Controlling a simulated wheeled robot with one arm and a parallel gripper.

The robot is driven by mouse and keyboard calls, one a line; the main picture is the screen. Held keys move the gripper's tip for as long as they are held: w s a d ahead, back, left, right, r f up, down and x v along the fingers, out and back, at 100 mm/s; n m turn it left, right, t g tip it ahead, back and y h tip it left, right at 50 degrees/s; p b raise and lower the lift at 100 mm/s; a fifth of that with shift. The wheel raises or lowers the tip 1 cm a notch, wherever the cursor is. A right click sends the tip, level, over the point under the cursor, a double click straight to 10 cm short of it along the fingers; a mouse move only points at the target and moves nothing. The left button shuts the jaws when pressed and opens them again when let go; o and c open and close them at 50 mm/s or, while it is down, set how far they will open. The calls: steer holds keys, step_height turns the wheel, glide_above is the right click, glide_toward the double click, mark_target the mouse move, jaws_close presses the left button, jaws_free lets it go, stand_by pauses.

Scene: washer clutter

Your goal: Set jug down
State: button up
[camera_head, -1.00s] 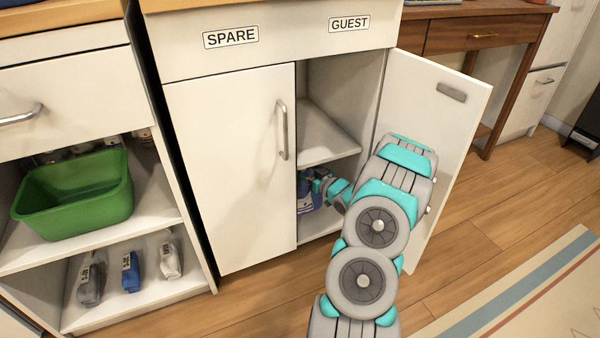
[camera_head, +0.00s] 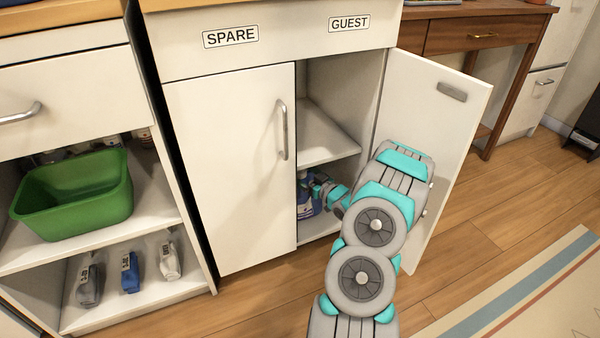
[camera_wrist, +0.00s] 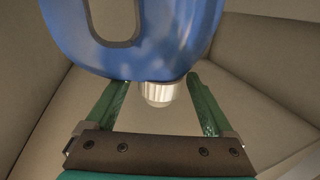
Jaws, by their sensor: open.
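The blue jug (camera_head: 308,209) stands in the lower compartment of the cabinet under the GUEST label, partly hidden by the closed left door and by my arm. In the wrist view the jug (camera_wrist: 190,35) fills the top, with its handle opening at left and its ribbed pale cap (camera_wrist: 158,92) facing my gripper. My gripper (camera_wrist: 158,84) is open, one green finger on each side of the cap, with visible gaps to it. In the head view my gripper (camera_head: 313,186) is beside the jug's top. The jug's base is hidden in the wrist view.
The right cabinet door (camera_head: 440,110) stands open beside my arm. A shelf (camera_head: 325,140) lies above the jug, and the closed door (camera_head: 230,170) borders the left. A green tub (camera_head: 75,200) and several small bottles occupy the left unit's shelves.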

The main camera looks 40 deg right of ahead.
steer(key=s+d, duration=0.1)
steer(key=s, duration=1.1)
steer(key=shift+p, duration=0.45)
